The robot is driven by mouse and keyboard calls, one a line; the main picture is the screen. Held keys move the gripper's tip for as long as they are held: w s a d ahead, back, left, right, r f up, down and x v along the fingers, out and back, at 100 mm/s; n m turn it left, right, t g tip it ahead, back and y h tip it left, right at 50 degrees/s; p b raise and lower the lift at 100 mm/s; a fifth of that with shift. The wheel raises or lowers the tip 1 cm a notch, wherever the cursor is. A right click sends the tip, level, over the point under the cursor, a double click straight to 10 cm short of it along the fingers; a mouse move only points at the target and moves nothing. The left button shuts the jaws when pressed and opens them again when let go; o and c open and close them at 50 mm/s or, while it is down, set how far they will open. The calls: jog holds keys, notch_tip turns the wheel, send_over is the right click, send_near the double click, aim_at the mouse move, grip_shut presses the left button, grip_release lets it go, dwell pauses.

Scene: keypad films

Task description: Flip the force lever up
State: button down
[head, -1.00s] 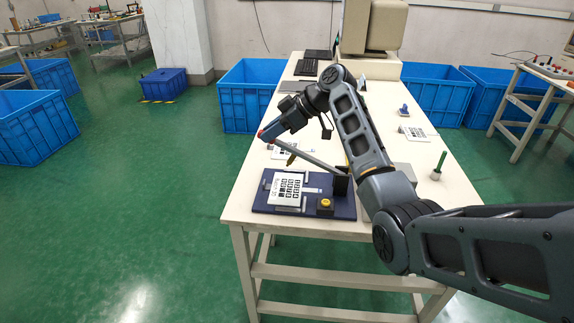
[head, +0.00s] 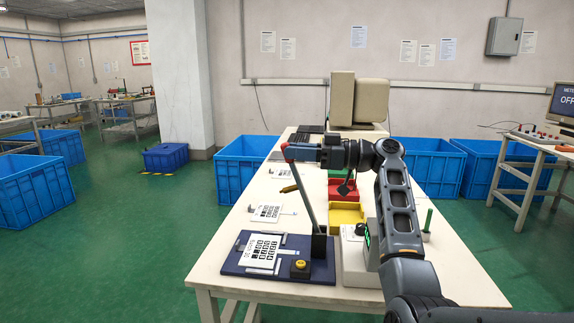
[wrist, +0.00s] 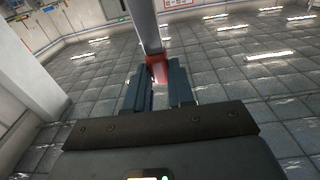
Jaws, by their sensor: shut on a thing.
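The force lever (head: 306,194) is a grey bar that rises from a dark block (head: 321,246) on the blue fixture board (head: 236,262). It leans up and to the left, and its red end is at my gripper. My gripper (head: 290,151) is shut on the lever near that red end. In the wrist view the two dark fingers of my gripper (wrist: 160,82) stand on either side of the lever's red part (wrist: 158,70). A white keypad film (head: 262,248) lies on the board, with a yellow knob (head: 300,264) to its right.
A grey box with a green display (head: 358,250) stands right of the board. Yellow (head: 346,214) and red (head: 341,190) trays lie behind. More films (head: 266,212) and a green post (head: 428,220) are on the table (head: 205,270). Blue crates stand around it.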

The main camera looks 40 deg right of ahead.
jog(key=shift+s+d, duration=0.2)
jog(key=shift+s, duration=0.1)
jog(key=shift+d, duration=0.1)
jog(key=c, duration=1)
grip_release()
jog(key=shift+o, duration=0.2)
jog(key=v, duration=0.7)
jog(key=shift+s+d+b, duration=0.2)
jog(key=shift+s+b, duration=0.15)
jog(key=shift+b, duration=0.05)
jog(key=shift+f, duration=0.1)
